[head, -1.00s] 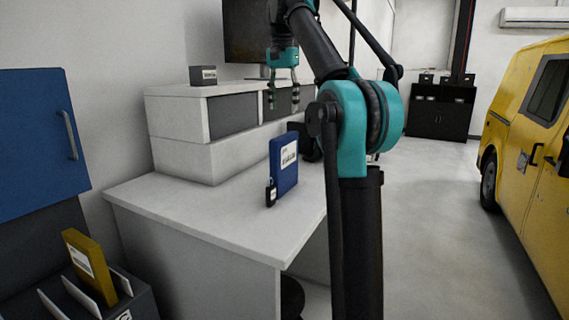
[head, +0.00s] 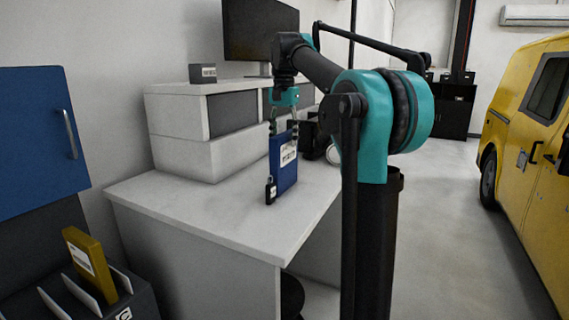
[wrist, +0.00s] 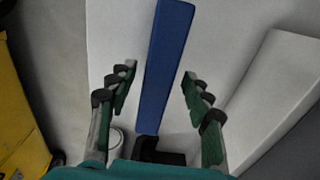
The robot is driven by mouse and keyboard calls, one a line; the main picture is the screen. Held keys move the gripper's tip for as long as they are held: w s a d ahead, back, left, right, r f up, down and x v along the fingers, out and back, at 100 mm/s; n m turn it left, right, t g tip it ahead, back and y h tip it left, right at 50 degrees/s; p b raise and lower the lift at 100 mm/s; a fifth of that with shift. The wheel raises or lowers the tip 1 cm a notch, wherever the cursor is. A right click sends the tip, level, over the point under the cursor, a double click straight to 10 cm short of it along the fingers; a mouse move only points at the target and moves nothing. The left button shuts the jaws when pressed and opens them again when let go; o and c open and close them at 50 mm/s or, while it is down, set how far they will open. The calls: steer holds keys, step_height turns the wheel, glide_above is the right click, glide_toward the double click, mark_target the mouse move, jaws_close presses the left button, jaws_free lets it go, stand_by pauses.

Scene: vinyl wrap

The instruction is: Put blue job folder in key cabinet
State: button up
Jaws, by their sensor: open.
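The blue job folder (head: 284,170) stands upright on the white desk, with a white label on its face and a small dark tag at its lower left edge. My gripper (head: 284,130) is right above the folder, pointing down, its fingers at the folder's top edge. In the wrist view my gripper (wrist: 158,95) is open, one finger on each side of the blue folder (wrist: 166,60), with gaps on both sides. A blue cabinet (head: 35,135) with a grey handle is on the left wall, its front closed; I cannot tell whether it is the key cabinet.
The white desk (head: 190,215) has clear room in front of the folder. White drawer units (head: 180,150) and a monitor (head: 258,35) stand behind. A yellow folder (head: 88,260) sits in a dark slotted rack at lower left. A yellow van (head: 530,150) is at right.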

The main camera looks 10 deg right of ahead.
mark_target(285, 152)
steer(key=shift+d+f, duration=0.15)
steer(key=shift+f, duration=1.2)
steer(key=shift+d+f, duration=0.1)
steer(key=shift+f, duration=1.25)
jaws_close()
